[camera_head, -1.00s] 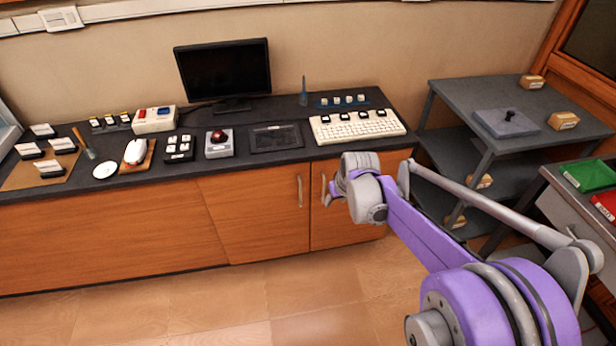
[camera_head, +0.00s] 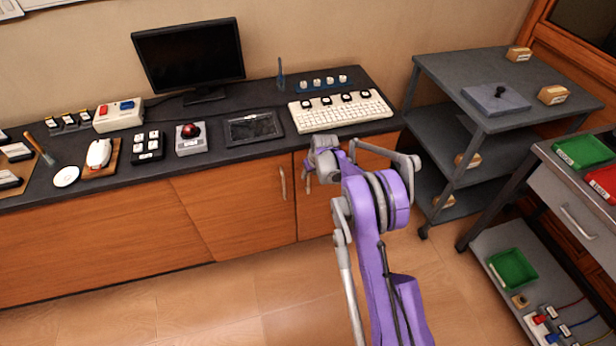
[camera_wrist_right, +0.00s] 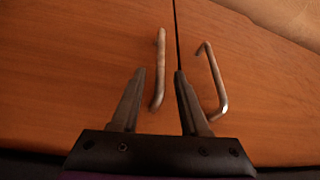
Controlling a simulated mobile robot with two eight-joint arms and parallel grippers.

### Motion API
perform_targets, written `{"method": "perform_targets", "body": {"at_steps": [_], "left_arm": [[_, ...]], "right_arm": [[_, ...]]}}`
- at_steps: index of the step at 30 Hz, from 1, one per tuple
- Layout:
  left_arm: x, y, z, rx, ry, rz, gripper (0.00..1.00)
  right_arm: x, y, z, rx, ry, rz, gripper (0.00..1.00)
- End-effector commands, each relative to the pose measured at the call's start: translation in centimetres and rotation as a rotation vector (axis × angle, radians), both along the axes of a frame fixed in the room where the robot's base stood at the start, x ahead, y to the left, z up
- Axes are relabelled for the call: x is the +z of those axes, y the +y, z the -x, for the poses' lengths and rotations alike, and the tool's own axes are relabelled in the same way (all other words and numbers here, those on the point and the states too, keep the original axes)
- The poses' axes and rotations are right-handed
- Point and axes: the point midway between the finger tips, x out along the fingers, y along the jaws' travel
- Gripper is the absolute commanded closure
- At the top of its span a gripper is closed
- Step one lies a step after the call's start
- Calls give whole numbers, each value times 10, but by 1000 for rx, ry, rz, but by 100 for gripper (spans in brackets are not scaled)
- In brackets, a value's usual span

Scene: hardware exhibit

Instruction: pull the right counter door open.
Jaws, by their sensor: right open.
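The right counter door (camera_head: 318,215) is an orange-brown wooden panel under the dark counter, shut flush with the door to its left. Its metal bar handle (camera_head: 307,184) shows just below my right gripper (camera_head: 311,166), whose fingers are mostly hidden in the head view. The right wrist view appears upside down, so the right door lies on its left side. There my open gripper (camera_wrist_right: 159,72) has the right door's handle (camera_wrist_right: 159,65) between its fingertips in the picture; I cannot tell the depth. The left door's handle (camera_wrist_right: 214,80) is outside the fingers. My left gripper is not in view.
A keyboard (camera_head: 340,112) and a monitor (camera_head: 190,55) stand on the counter above. A grey shelf cart (camera_head: 440,70) stands to the right, and a grey table (camera_head: 575,200) with green and red trays is nearer. The floor before the doors is clear.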

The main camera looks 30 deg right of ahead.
Motion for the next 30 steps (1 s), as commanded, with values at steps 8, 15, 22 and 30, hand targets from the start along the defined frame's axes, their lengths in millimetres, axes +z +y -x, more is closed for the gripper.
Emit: {"method": "perform_targets", "body": {"at_steps": [8, 15, 22, 30], "left_arm": [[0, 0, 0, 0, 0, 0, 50], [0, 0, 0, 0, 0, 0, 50], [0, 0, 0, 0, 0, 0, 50], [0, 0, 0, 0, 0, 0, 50]], "right_arm": [[-30, 0, -12, 0, 0, 0, 55], [-34, 0, -14, 0, 0, 0, 55], [-34, 0, -14, 0, 0, 0, 79], [-33, 0, -14, 0, 0, 0, 100]]}}
